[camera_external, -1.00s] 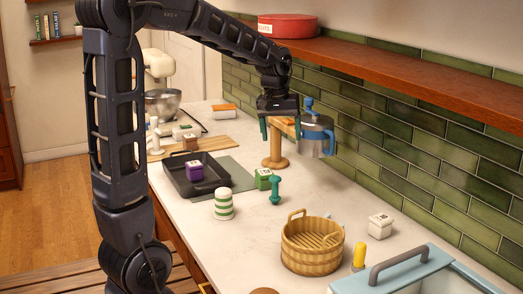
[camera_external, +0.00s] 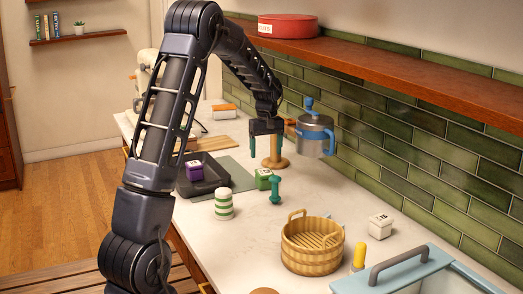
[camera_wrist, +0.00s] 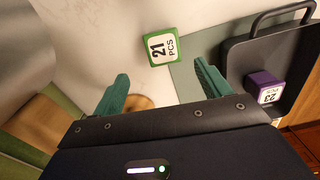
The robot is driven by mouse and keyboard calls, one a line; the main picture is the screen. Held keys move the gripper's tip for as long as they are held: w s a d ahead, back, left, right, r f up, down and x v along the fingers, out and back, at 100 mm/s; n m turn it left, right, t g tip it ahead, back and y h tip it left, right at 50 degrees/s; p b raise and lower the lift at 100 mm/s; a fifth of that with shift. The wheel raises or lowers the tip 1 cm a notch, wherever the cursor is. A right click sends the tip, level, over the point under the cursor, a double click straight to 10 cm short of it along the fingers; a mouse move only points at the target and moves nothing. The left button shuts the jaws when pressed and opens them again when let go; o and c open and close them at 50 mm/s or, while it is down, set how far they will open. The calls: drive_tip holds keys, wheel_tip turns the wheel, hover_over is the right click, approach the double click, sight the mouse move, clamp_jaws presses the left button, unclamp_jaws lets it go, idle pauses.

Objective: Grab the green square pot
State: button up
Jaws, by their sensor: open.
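The green square pot (camera_external: 263,179) is a small green box with a white label. The pot and the fingers appear apart.
A dark tray (camera_external: 209,187) holds a purple box (camera_external: 194,171). A striped jar (camera_external: 223,204) stands in front.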

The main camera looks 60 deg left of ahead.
sight(264, 171)
wheel_tip(264, 171, down, 6)
drive_tip(key=shift+r, duration=0.2)
drive_tip(key=shift+s+f, duration=0.2)
drive_tip(key=shift+f, duration=1.15)
drive_tip(key=shift+s+f, duration=0.2)
drive_tip(key=shift+f, duration=1.1)
drive_tip(key=c, duration=1.2)
drive_tip(key=shift+o, duration=0.2)
drive_tip(key=shift+r, duration=0.1)
